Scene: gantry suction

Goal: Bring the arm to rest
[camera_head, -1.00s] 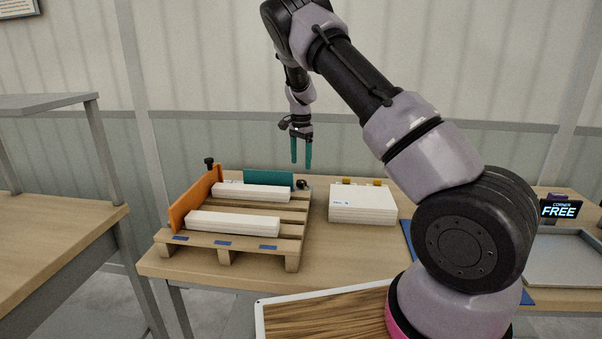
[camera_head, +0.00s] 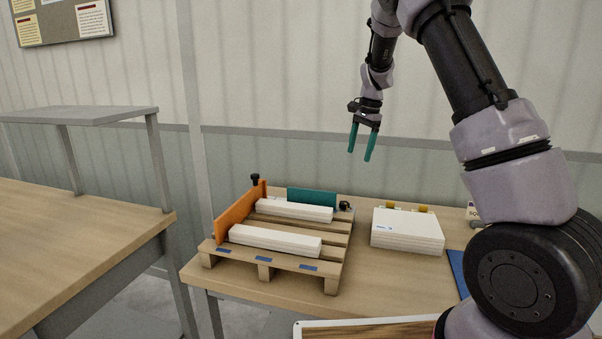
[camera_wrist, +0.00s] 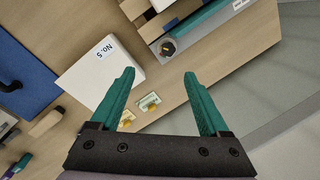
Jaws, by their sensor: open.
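My gripper (camera_head: 362,142) hangs in the air above the back of the table, its two green fingers apart with nothing between them. In the wrist view the open fingers (camera_wrist: 160,100) also show empty above the table surface. My arm comes in from the right and bends down to the gripper. Below and left of it, a wooden pallet (camera_head: 336,257) carries two white bars, a rear one (camera_head: 294,211) and a front one (camera_head: 275,240). The gripper touches none of these things.
An orange plate (camera_head: 240,212) and a green plate (camera_head: 312,198) edge the pallet. A white stack (camera_head: 407,231), marked No. 5 in the wrist view (camera_wrist: 100,75), lies to its right. A blue mat (camera_wrist: 22,75) lies beyond. Another table (camera_head: 75,235) stands left.

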